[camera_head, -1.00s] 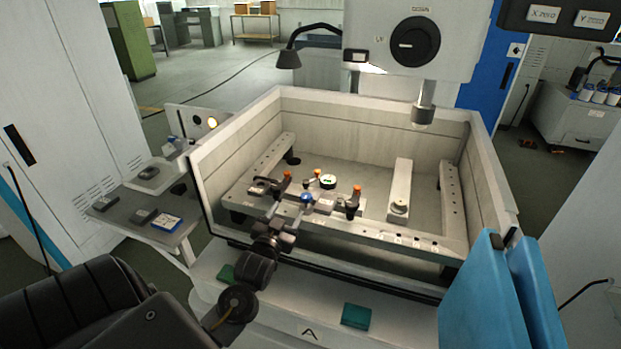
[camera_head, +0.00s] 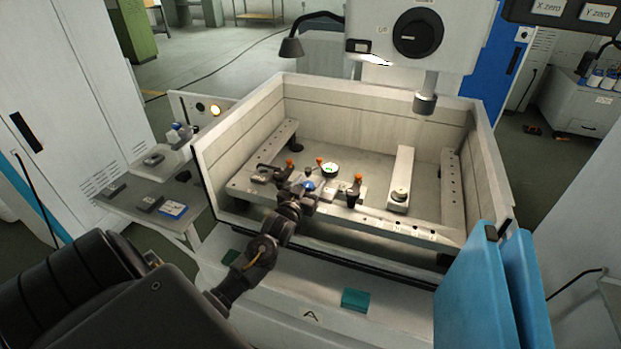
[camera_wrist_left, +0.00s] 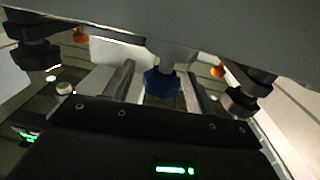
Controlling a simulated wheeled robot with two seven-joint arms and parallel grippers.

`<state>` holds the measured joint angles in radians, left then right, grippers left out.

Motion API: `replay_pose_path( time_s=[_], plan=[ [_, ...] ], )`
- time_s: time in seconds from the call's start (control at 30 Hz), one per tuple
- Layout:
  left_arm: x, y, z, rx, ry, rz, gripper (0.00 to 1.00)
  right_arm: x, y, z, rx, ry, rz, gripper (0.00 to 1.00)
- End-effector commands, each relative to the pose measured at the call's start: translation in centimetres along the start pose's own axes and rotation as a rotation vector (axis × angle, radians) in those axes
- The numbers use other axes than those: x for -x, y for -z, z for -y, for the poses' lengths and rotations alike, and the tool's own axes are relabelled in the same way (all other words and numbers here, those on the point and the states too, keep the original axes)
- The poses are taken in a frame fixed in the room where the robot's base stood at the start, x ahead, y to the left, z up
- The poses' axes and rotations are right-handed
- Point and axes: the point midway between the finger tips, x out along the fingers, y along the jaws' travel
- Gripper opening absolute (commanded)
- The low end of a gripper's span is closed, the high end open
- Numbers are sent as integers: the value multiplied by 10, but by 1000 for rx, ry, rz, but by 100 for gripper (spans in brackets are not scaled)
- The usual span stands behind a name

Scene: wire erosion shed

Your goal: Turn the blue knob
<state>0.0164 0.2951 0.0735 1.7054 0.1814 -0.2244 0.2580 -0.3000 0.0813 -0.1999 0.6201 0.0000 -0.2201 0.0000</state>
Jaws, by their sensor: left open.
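The blue knob (camera_head: 309,184) sits on the clamping fixture inside the open tank. In the left wrist view the blue knob (camera_wrist_left: 161,84) hangs at the end of a pale shaft, between the two grey fingers. My left gripper (camera_head: 304,191) reaches in from the lower left and is right at the knob. It is open, with a finger on either side of the knob (camera_wrist_left: 160,88). Gaps seem to show beside the knob, and I cannot tell whether either finger touches it. My right gripper is in neither view.
Orange-topped clamps (camera_head: 356,188) and a round dial (camera_head: 330,169) stand close around the knob. The tank wall (camera_head: 235,146) encloses the fixture. The machine head (camera_head: 425,103) hangs above to the right. A blue panel (camera_head: 483,285) stands at the front right.

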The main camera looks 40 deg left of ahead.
Motion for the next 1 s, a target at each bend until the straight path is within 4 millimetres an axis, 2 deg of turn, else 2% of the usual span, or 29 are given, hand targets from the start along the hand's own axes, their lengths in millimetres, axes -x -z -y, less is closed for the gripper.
replay_pose_path(
  time_s=[0.13,0.47,0.8,1.0],
  plan=[
    [-13,1,0,0,0,-1,56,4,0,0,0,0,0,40],
    [-16,0,0,-1,0,0,56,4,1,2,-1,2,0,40],
    [-15,0,0,-1,1,0,13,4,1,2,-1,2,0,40],
    [-16,1,0,5,64,-3,11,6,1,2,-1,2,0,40]
  ],
)
